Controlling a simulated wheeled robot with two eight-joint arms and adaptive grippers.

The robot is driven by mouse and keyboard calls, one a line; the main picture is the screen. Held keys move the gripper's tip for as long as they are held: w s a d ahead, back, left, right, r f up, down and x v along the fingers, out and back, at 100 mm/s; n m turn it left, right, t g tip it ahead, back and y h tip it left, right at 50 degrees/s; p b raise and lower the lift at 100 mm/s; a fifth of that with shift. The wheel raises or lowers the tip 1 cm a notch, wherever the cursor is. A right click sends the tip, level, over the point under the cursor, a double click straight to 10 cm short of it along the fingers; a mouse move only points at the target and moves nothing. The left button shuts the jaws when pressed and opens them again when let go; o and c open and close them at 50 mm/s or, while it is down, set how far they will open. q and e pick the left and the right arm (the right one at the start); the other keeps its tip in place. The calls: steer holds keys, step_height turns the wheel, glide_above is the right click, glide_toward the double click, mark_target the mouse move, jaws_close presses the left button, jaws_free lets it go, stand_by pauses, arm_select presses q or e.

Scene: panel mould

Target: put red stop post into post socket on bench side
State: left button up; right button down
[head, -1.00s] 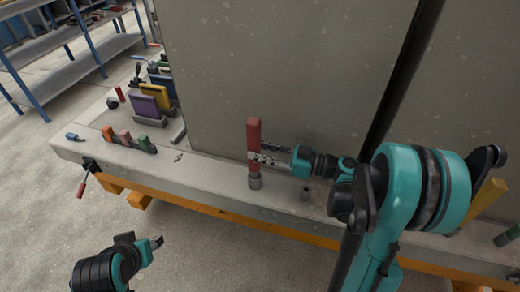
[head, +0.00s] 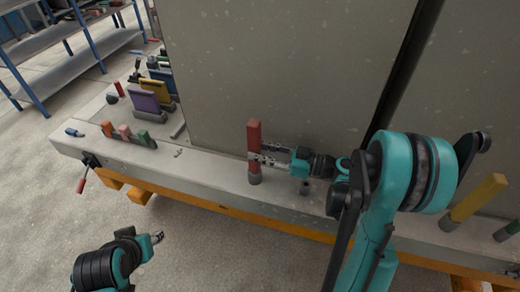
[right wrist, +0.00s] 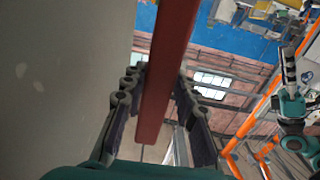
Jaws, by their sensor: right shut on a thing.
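The red stop post (head: 254,137) stands upright in my right gripper (head: 256,158), whose fingers are shut around its lower part. In the right wrist view the red post (right wrist: 168,75) runs between the two fingers.
A second grey socket (head: 304,187) stands on the ledge to the right. A large grey panel (head: 290,70) rises close behind the post. A yellow post (head: 475,200) is at the right. A rack of coloured pieces (head: 128,135) lies at the left of the bench.

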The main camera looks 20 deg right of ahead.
steer(key=shift+f, duration=0.3)
steer(key=c, duration=1.1)
jaws_free()
steer(key=v, duration=1.2)
